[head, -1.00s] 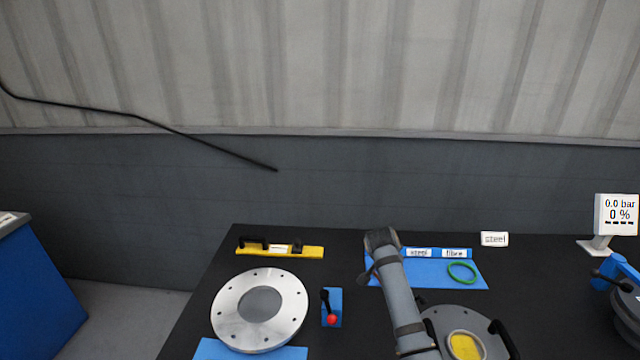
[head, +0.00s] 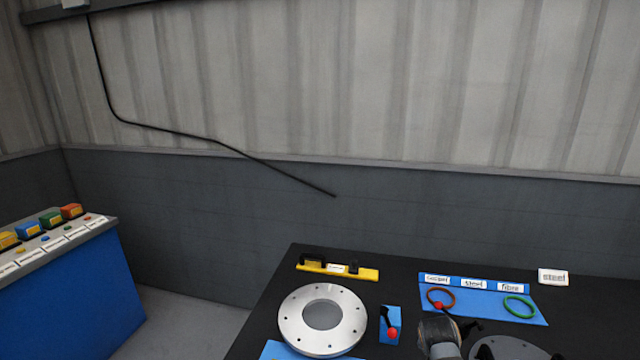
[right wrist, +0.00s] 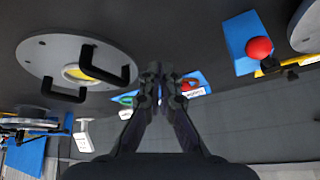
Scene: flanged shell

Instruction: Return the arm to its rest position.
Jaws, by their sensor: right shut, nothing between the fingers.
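My right gripper (right wrist: 160,78) shows in the right wrist view with its two dark fingers together and nothing between them. It is over the dark table. In the head view, part of my arm (head: 440,335) rises at the bottom edge, in front of the grey lid (head: 508,348). The lid, with two black handles, also shows in the right wrist view (right wrist: 50,52); the gripper is apart from it. My left gripper is in neither current view.
A bolted metal flange (head: 296,322), a red-knobbed lever (head: 392,335) and a yellow bar (head: 365,274) are on the table. A blue mat (head: 480,300) bears a brown-red ring (head: 430,299) and a green ring (head: 520,307). A blue console (head: 75,285) stands left.

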